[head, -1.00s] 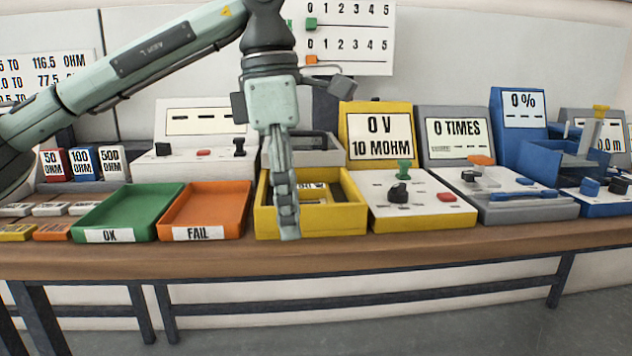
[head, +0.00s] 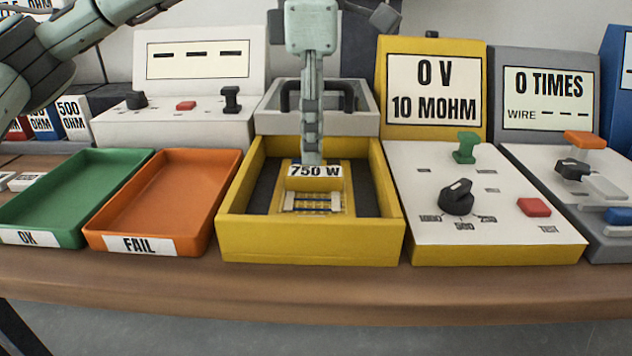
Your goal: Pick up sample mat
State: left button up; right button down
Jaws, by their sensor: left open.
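The sample mat appears to be the small yellow piece (head: 311,202) with a white "750 W" label and a pale wire grid. It lies inside the yellow open box (head: 310,242) in the middle of the table, on a dark floor. My left gripper (head: 312,158) points straight down over the box, its tips at the back edge of the label. It is seen edge-on, is open and holds nothing. I cannot tell whether the tips touch the mat. My right gripper is out of view.
A green OK tray (head: 35,228) and an orange FAIL tray (head: 107,232) stand left of the box. A yellow meter (head: 520,240) stands close on its right. A grey open holder (head: 275,122) and a white display unit (head: 180,125) are behind. The wooden front edge (head: 300,290) is clear.

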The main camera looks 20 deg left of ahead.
aim_at(310, 171)
pick_arm(q)
jog(key=f, duration=0.4)
jog(key=shift+a, duration=0.35)
jog(key=shift+f, duration=0.55)
grip_shut()
